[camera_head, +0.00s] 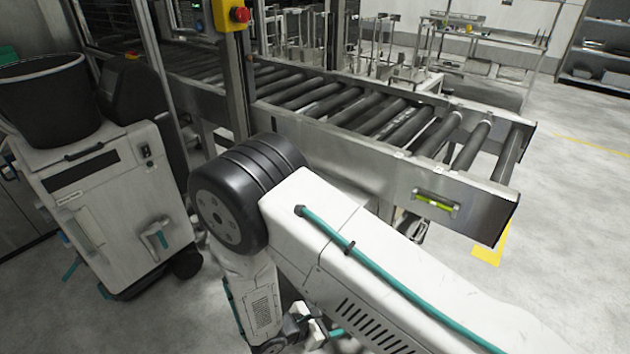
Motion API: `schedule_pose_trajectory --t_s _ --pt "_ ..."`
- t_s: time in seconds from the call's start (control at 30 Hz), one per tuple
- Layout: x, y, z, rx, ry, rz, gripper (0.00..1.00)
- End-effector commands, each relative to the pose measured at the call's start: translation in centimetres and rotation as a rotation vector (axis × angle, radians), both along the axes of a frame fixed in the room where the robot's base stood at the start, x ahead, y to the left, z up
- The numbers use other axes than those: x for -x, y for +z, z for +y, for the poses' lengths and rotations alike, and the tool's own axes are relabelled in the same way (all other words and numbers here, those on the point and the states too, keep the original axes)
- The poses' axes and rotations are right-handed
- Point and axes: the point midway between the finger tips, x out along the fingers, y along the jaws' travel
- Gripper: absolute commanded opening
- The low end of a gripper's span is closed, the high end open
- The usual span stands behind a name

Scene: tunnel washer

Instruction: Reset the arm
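My arm crosses the lower middle of the head view. A thick white link (350,250) with a teal cable runs up from the bottom right to a large black ribbed elbow joint (240,195). From there a white forearm (255,290) hangs down toward the bottom edge. White and dark parts show at the bottom (305,330), partly hidden behind the upper link. I cannot see my gripper's fingers; they are hidden or below the picture. No held thing shows.
A metal roller conveyor (340,170) runs behind the elbow, close to it in the picture. A white wheeled unit (110,200) with a black bucket (55,100) stands left. A yellow box with a red button (240,15) is on a post. Floor at the right is open.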

Motion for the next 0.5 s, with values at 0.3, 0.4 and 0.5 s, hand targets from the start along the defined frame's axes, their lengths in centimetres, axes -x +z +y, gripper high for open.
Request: schedule_pose_trajectory --t_s 0.3,0.4,0.5 --pt "0.0 11.1 -3.4 -0.099 -0.366 -0.091 0.65" --pt "0.5 15.4 -5.1 -0.149 -0.520 -0.123 0.65" --pt "1.1 19.4 -6.8 -0.205 -0.667 -0.153 0.65"
